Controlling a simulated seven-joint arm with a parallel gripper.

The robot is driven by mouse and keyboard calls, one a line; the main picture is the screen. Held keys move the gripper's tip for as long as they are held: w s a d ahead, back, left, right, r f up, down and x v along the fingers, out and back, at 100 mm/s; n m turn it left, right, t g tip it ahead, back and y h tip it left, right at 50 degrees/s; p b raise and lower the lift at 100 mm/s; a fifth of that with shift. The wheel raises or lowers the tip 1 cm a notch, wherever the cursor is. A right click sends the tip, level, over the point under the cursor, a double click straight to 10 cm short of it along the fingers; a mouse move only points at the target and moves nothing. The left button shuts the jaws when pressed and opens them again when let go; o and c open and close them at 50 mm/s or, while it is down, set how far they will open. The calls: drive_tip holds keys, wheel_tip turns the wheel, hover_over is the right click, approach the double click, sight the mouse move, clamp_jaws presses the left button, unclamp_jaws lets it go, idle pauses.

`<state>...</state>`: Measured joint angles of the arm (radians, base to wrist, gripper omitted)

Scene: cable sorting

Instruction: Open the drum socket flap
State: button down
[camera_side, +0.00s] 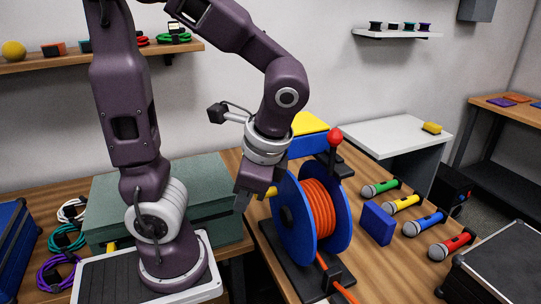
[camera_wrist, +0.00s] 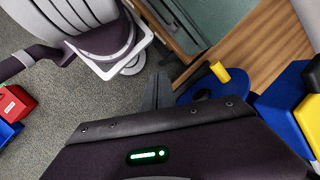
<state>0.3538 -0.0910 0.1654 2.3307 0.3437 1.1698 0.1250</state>
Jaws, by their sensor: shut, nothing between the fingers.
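A cable drum (camera_side: 340,215) with blue discs and orange cable stands on a black base on the wooden bench in the side view. In the wrist view, part of a blue disc (camera_wrist: 205,84) with a yellow knob (camera_wrist: 219,72) shows beyond my fingers. My gripper (camera_side: 243,203) points down just left of the drum, near its yellow knob (camera_side: 272,192). Its fingers (camera_wrist: 158,92) look closed together and empty. I cannot tell which part is the socket flap.
A blue block (camera_side: 377,223) and several coloured microphones (camera_side: 425,222) lie right of the drum. A black case (camera_side: 497,265) stands at front right. A green case (camera_side: 205,175) lies left, behind my arm. A yellow panel (camera_side: 309,123) shows behind the blue bar.

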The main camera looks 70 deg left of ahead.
drive_tip(key=w+a+m+t+y, duration=0.25)
drive_tip(key=w+m+y, duration=0.85)
drive_tip(key=y, duration=0.6)
drive_tip(key=s+a+r+m, duration=0.1)
drive_tip(key=a+r, duration=0.2)
drive_tip(key=a, duration=0.7)
drive_tip(key=shift+s+g, duration=0.1)
drive_tip(key=shift+g, duration=0.15)
